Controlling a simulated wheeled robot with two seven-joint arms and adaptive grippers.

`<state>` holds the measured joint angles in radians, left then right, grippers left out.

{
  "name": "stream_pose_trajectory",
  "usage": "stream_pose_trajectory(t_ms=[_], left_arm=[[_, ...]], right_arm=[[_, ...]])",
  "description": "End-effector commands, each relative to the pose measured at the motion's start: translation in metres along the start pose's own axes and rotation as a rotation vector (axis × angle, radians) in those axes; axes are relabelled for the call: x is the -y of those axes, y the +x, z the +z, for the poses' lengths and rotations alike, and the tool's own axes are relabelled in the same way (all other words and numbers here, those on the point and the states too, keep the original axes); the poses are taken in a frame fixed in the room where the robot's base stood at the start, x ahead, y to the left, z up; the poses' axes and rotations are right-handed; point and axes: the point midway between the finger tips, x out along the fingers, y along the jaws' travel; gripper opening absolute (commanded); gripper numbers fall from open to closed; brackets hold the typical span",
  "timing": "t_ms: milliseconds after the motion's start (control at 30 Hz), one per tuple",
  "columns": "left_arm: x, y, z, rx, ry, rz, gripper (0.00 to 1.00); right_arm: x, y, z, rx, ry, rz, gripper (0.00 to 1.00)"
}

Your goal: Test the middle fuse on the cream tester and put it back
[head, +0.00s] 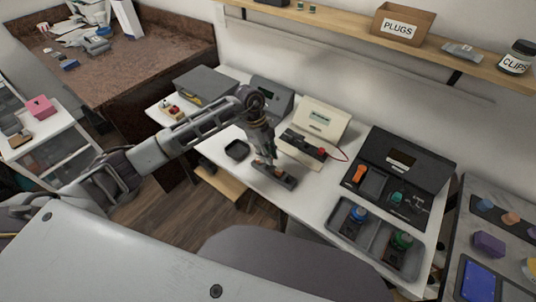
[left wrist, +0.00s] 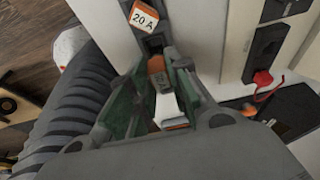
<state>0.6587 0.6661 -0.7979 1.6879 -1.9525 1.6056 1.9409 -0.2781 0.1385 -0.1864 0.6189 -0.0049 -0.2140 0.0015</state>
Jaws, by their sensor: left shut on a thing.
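My left gripper (head: 266,158) is over the dark fuse block (head: 288,182), near the front edge of the white table. In the left wrist view the gripper (left wrist: 162,92) is shut on a fuse (left wrist: 166,104) with a white body and orange ends. I cannot tell whether this fuse is seated in the block or just above it. A "20 A" label (left wrist: 143,16) shows on the block beyond the fingers. The cream tester (head: 322,118) stands behind the block, with a small screen, a dark front strip and a red part. My right gripper is out of view.
A black shallow dish (head: 237,150) lies left of the block. A grey bin (head: 372,238) with blue and green parts and a black open case (head: 408,165) stand to the right. A shelf above holds a "PLUGS" box (head: 402,24) and a "CLIPS" jar (head: 518,58).

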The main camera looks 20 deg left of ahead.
Motion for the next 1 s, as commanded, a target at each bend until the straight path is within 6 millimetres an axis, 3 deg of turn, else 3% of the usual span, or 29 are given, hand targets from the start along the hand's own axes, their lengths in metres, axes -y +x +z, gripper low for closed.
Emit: stream_pose_trajectory(t_ms=[167, 400, 1000], left_arm=[[0.0, 0.01, 0.003, 0.0, -0.001, 0.001, 0.0], [0.0, 0.02, 0.006, 0.0, -0.001, 0.001, 0.0], [0.0, 0.022, 0.007, 0.0, 0.0, 0.0, 0.0]], right_arm=[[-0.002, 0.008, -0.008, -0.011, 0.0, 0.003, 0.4], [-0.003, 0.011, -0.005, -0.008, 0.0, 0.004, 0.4], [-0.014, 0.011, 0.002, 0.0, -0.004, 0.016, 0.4]])
